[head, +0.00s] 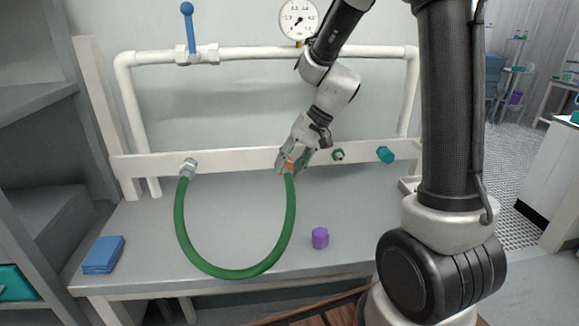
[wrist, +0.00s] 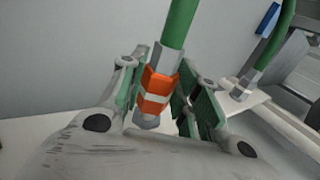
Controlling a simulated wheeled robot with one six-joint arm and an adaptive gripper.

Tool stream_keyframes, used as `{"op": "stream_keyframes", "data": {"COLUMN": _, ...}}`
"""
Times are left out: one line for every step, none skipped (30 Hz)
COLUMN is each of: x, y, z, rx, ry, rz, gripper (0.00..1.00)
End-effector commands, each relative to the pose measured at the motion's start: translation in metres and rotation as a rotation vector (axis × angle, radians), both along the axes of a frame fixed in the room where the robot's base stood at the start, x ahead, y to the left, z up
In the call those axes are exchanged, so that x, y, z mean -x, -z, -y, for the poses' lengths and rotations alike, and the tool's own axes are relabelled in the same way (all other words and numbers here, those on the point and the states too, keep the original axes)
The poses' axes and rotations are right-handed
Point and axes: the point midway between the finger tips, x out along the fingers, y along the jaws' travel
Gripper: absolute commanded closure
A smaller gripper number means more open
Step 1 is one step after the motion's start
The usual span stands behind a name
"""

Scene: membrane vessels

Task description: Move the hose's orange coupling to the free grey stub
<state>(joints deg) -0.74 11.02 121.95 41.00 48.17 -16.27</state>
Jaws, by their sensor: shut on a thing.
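The green hose (head: 236,273) hangs in a U in front of the white rail. Its left end joins a grey fitting (head: 189,167) on the rail. Its other end carries the orange coupling (head: 289,164), with a white band and grey ends in the wrist view (wrist: 158,82). My gripper (head: 290,162) is shut on the coupling, its fingers on either side of it, in front of the rail. I cannot tell whether the coupling touches a stub there.
A teal cap (head: 385,154) sits farther right on the white rail (head: 235,161). A purple block (head: 320,238) and blue cloths (head: 103,254) lie on the grey bench. A blue-handled valve (head: 188,28) and gauge (head: 298,18) are on the upper pipe.

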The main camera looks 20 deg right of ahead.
Motion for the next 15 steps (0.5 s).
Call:
{"op": "stream_keyframes", "data": {"x": -0.001, "y": 0.000, "z": 0.000, "rx": 0.000, "ry": 0.000, "rz": 0.000, "gripper": 1.00}}
{"op": "stream_keyframes", "data": {"x": -0.002, "y": 0.000, "z": 0.000, "rx": 0.000, "ry": 0.000, "rz": 0.000, "gripper": 1.00}}
{"op": "stream_keyframes", "data": {"x": -0.003, "y": 0.000, "z": 0.001, "rx": 0.000, "ry": 0.000, "rz": 0.000, "gripper": 1.00}}
{"op": "stream_keyframes", "data": {"x": -0.004, "y": 0.000, "z": 0.001, "rx": 0.000, "ry": 0.000, "rz": 0.001, "gripper": 1.00}}
{"op": "stream_keyframes", "data": {"x": -0.005, "y": 0.000, "z": 0.001, "rx": 0.000, "ry": 0.000, "rz": 0.001, "gripper": 1.00}}
{"op": "stream_keyframes", "data": {"x": -0.006, "y": 0.000, "z": 0.001, "rx": 0.000, "ry": 0.000, "rz": 0.001, "gripper": 1.00}}
{"op": "stream_keyframes", "data": {"x": -0.007, "y": 0.000, "z": 0.001, "rx": 0.000, "ry": 0.000, "rz": 0.001, "gripper": 1.00}}
{"op": "stream_keyframes", "data": {"x": -0.007, "y": 0.000, "z": 0.001, "rx": 0.000, "ry": 0.000, "rz": 0.001, "gripper": 1.00}}
{"op": "stream_keyframes", "data": {"x": -0.008, "y": 0.000, "z": 0.002, "rx": 0.000, "ry": 0.000, "rz": 0.001, "gripper": 1.00}}
{"op": "stream_keyframes", "data": {"x": -0.009, "y": 0.000, "z": 0.002, "rx": 0.000, "ry": 0.000, "rz": 0.000, "gripper": 1.00}}
{"op": "stream_keyframes", "data": {"x": -0.010, "y": 0.000, "z": 0.002, "rx": 0.000, "ry": 0.000, "rz": 0.000, "gripper": 1.00}}
{"op": "stream_keyframes", "data": {"x": -0.010, "y": 0.000, "z": 0.002, "rx": 0.000, "ry": 0.000, "rz": 0.000, "gripper": 1.00}}
{"op": "stream_keyframes", "data": {"x": -0.011, "y": 0.000, "z": 0.002, "rx": 0.000, "ry": 0.000, "rz": 0.000, "gripper": 1.00}}
{"op": "stream_keyframes", "data": {"x": -0.012, "y": 0.000, "z": 0.002, "rx": 0.000, "ry": 0.000, "rz": 0.000, "gripper": 1.00}}
{"op": "stream_keyframes", "data": {"x": -0.013, "y": 0.000, "z": 0.003, "rx": 0.000, "ry": 0.000, "rz": -0.001, "gripper": 1.00}}
